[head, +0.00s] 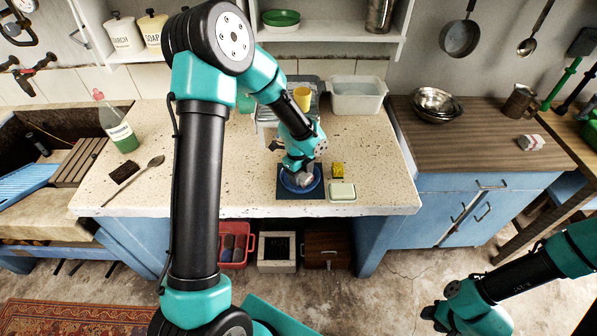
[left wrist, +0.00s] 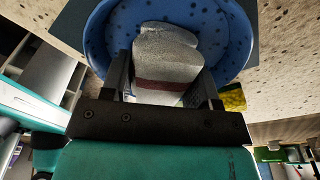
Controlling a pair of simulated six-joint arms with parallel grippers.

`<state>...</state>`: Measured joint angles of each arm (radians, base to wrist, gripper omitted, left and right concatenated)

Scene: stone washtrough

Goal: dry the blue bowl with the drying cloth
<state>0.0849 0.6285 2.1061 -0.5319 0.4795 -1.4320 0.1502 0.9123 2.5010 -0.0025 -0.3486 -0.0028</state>
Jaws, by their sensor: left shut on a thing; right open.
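The blue bowl (head: 290,187) sits on a dark mat (head: 287,195) near the counter's front edge. It also fills the top of the left wrist view (left wrist: 232,35). My left gripper (head: 301,170) reaches down over the bowl. It is shut on the folded drying cloth (left wrist: 165,50), which is pale grey with a dark red stripe. The cloth is over the bowl's inside; I cannot tell whether it touches the surface. My right gripper (head: 432,317) is open and empty, low at the right above the floor, away from the counter.
A yellow sponge (head: 338,170) and a pale green soap dish (head: 342,191) lie just right of the bowl. A rack (head: 267,115) and a white tub (head: 357,97) stand behind. A bottle (head: 118,130) and spoon (head: 140,178) are at the left. The counter between is clear.

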